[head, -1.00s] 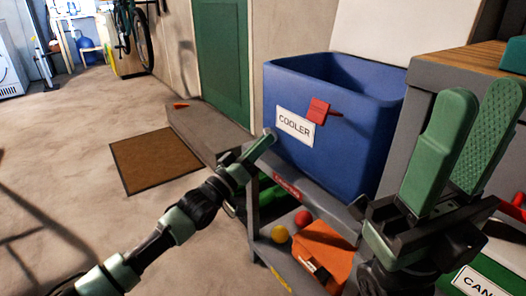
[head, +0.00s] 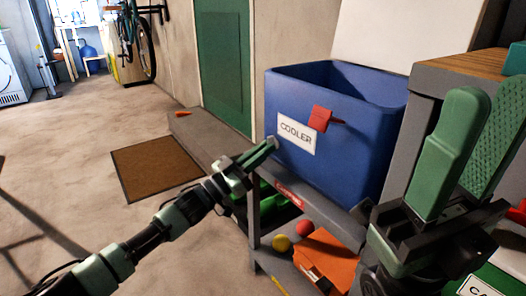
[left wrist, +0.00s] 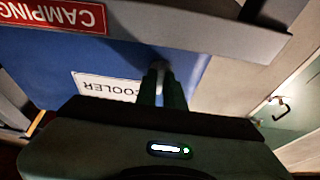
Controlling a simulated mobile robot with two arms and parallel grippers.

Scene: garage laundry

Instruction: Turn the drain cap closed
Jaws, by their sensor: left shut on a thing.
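The blue cooler (head: 345,155) stands on a grey shelf unit, and its white COOLER label (head: 296,132) faces me. My left gripper (head: 270,146) reaches the cooler's front, low and left of the label. It is shut on the drain cap, which the fingers hide almost fully. In the left wrist view the shut fingers (left wrist: 161,82) meet the blue wall beside the upside-down label (left wrist: 105,87), with a dark patch at their tips. A red square piece with a thin stem (head: 321,118) is on the cooler's upper front. My right gripper (head: 488,98) is open and empty at the right.
A shelf edge with a red CAMPING sign (left wrist: 55,14) runs close to my left gripper. Below are an orange bag (head: 322,256), a yellow ball (head: 282,243) and a red ball (head: 304,227). A wood-topped bench (head: 465,68) stands right.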

